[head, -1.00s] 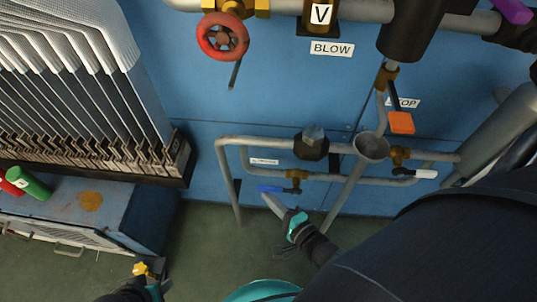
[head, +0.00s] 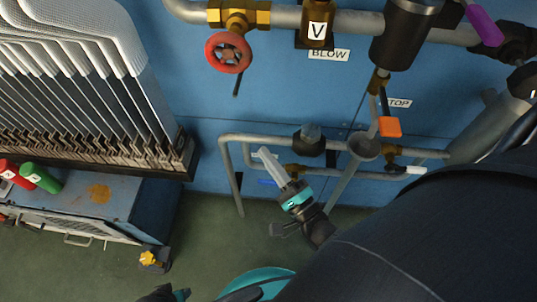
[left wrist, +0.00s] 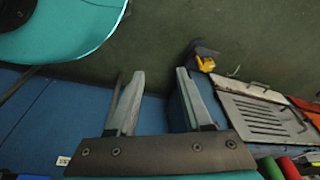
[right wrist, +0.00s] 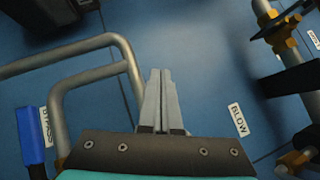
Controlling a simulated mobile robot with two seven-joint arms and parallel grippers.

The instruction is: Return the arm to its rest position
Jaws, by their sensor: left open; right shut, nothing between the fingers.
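My right gripper (head: 266,155) is in the lower middle of the head view, in front of the grey pipework. In the right wrist view its two fingers (right wrist: 161,85) are pressed together with nothing between them. My left arm shows only at the bottom edge of the head view, low and near my teal base. In the left wrist view the left gripper (left wrist: 155,90) has its fingers wide apart and empty, with the green floor beyond them.
Grey pipes (head: 240,140) with a blue-handled valve (head: 267,182) run close to my right gripper. A red wheel valve (head: 228,53) sits above. A rack of sock forms (head: 75,80) and a cabinet (head: 110,212) stand at left.

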